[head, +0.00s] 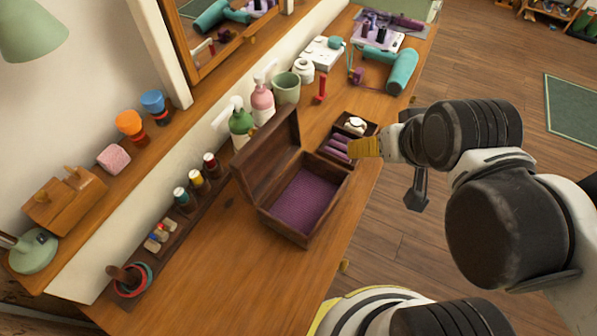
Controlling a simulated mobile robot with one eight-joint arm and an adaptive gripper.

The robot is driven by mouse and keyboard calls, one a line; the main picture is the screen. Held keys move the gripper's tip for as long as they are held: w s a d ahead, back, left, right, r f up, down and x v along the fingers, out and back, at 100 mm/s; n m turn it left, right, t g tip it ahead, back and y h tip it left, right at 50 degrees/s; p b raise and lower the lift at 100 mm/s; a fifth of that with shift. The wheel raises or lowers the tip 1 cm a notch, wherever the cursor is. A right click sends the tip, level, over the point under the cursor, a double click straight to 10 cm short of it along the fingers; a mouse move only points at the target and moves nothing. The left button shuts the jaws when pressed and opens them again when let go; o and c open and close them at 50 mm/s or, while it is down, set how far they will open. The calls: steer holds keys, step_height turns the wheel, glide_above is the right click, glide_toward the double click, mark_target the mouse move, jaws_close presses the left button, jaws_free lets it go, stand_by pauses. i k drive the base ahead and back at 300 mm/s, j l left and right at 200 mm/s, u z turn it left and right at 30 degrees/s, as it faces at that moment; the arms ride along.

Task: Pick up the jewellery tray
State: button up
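The jewellery tray (368,129) looks to be the small dark wooden tray near the right edge of the wooden dresser top. It has purple padded rolls (338,147) and a compartment with a pale round item (355,125). My gripper (364,147) is at the tray's right side, with a yellow fingertip over or against its near right edge. I cannot tell whether it touches the tray. The fingertip hides part of the tray, and the gap between the fingers does not show clearly.
An open wooden box (305,200) with purple lining stands just in front of the tray. A red stand (320,88), a green cup (286,88) and pump bottles (240,122) are behind. A teal hair dryer (400,72) lies further back. The front dresser top (220,270) is clear.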

mark_target(333, 147)
steer(key=i+l+u, duration=0.2)
steer(key=l+u, duration=0.3)
steer(key=i+l+u, duration=0.1)
steer(key=l+u, duration=0.35)
steer(key=l, duration=0.2)
steer(key=l+u, duration=0.5)
steer(key=l, duration=0.15)
steer(key=k+l+u, duration=0.15)
steer(key=l+u, duration=0.3)
steer(key=l, duration=0.15)
